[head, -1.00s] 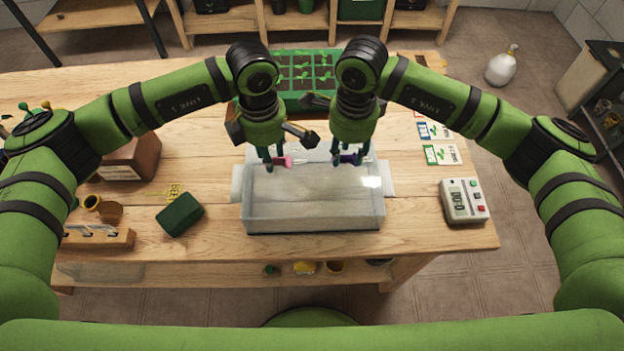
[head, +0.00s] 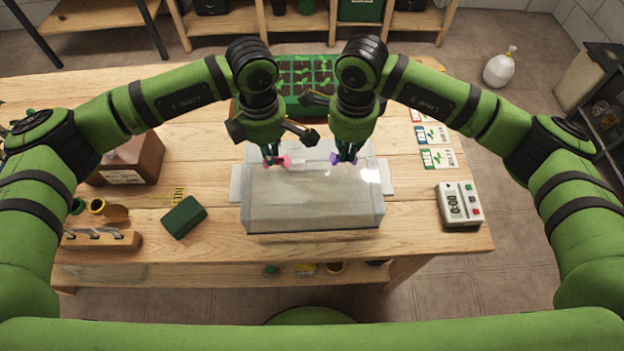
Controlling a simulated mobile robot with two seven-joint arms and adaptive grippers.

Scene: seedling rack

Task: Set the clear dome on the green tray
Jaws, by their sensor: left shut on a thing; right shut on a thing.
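The clear dome (head: 312,205) is a see-through box near the front middle of the table. The green tray (head: 291,108) with several seedlings is behind it, partly hidden by my arms. My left gripper (head: 275,158) is shut on a pink part (head: 284,161) at the dome's far upper side. My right gripper (head: 345,155) is shut on a purple part (head: 336,159) beside it on the same side. The fingertips are small, and I cannot tell whether the dome is clear of the surface below.
A timer (head: 459,204) and seed packets (head: 438,159) are at the right. A dark green block (head: 184,217), a brown box (head: 130,160) and a wooden tool holder (head: 100,240) are at the left. Pale flat material shows around the dome's sides.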

